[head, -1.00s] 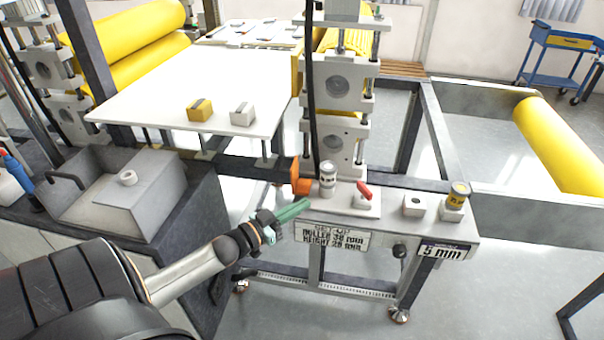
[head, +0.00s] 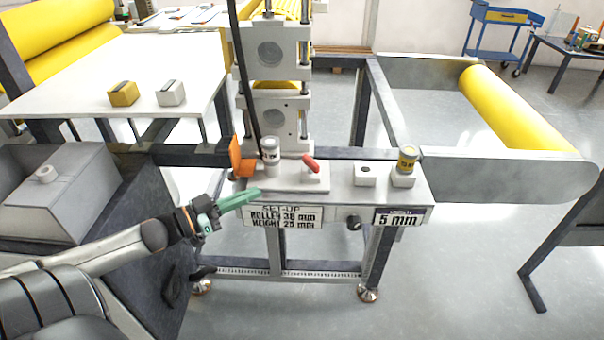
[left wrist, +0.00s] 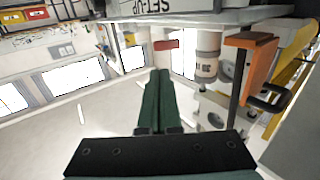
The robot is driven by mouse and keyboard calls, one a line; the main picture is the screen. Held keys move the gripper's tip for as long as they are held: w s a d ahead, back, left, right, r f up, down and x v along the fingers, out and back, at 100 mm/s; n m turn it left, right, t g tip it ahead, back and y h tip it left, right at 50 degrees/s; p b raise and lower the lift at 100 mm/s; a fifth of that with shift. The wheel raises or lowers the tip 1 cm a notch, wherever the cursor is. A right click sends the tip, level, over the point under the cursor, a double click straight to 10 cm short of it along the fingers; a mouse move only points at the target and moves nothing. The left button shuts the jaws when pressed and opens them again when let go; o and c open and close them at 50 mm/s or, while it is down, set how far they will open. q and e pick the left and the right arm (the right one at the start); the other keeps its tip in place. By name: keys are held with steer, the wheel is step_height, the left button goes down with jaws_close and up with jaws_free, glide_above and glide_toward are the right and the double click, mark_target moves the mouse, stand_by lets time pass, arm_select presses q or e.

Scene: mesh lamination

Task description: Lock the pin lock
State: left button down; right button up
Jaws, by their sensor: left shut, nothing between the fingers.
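A red-handled pin (head: 311,164) stands in a white block on the ledge of the machine's front panel, probably the pin lock. It also shows in the left wrist view, as a red bar (left wrist: 167,45) just beyond my fingertips. My left gripper (head: 256,192) has green fingers, shut and empty, at the ledge's front edge, left of and below the red pin. The shut fingers also show in the left wrist view (left wrist: 159,72). My right gripper is not in view.
A grey labelled cylinder (head: 270,152) and an orange bracket (head: 238,158) stand left of the pin. To its right are a white block (head: 365,175) and a yellow-labelled cylinder (head: 407,158). A set-up sign (head: 283,217) and black knob (head: 353,222) are on the front.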

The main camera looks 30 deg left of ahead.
arm_select(q)
steer(key=shift+w, duration=0.15)
steer(key=b, duration=0.1)
glide_toward(312, 168)
steer(key=b+x, duration=0.1)
steer(key=x, duration=0.4)
steer(key=shift+x, duration=0.95)
